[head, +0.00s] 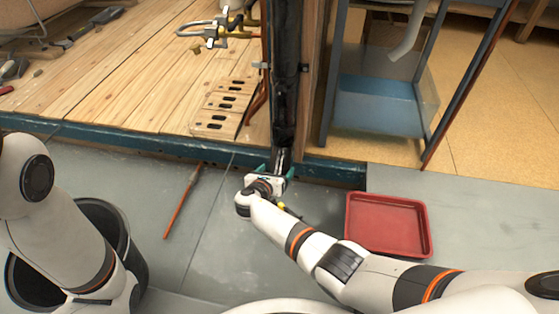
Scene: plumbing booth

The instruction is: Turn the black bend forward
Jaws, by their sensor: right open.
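The black bend (281,157) is at the foot of the black vertical pipe (285,70), just in front of the blue sill. Its lower part is largely hidden by my right gripper. My right gripper (277,171) is at the bend, with its green fingertips apart, one to each side of it. I cannot tell whether the fingers touch the bend. My left arm shows at the left edge, but its gripper is not in view.
A red tray (388,224) lies on the grey floor right of my right gripper. A blue sill (150,143) edges the wooden platform (120,75). A black bucket (118,225) stands behind my left arm. An orange rod (181,203) lies on the floor. A blue-framed stand (375,105) is at right.

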